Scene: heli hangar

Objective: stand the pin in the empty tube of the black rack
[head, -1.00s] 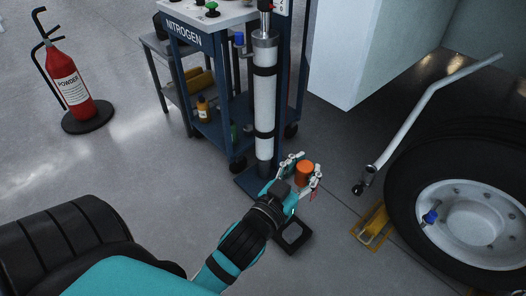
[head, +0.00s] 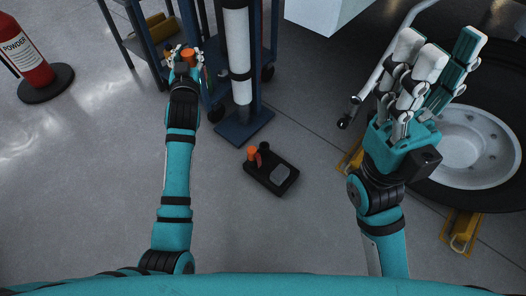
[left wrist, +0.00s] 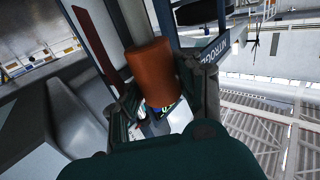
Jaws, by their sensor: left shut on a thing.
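The black rack (head: 262,185) stands on the floor in the middle of the head view. An orange piece (head: 252,154) with a red strip stands at its left end. A dark upright tube (head: 265,148) is beside it; I cannot see into it. My left gripper (head: 185,58) is shut on an orange pin (head: 187,53), up and to the left of the rack in the picture. The pin (left wrist: 152,72) fills the middle of the left wrist view between the fingers; its lower end is hidden. My right gripper (head: 436,72) is open and empty, at the right.
A blue cart (head: 151,62) stands behind my left gripper, with a white cylinder (head: 236,50) on a blue base (head: 243,126) beside it. A fire extinguisher (head: 24,55) is far left. A large wheel (head: 475,145) is behind my right gripper.

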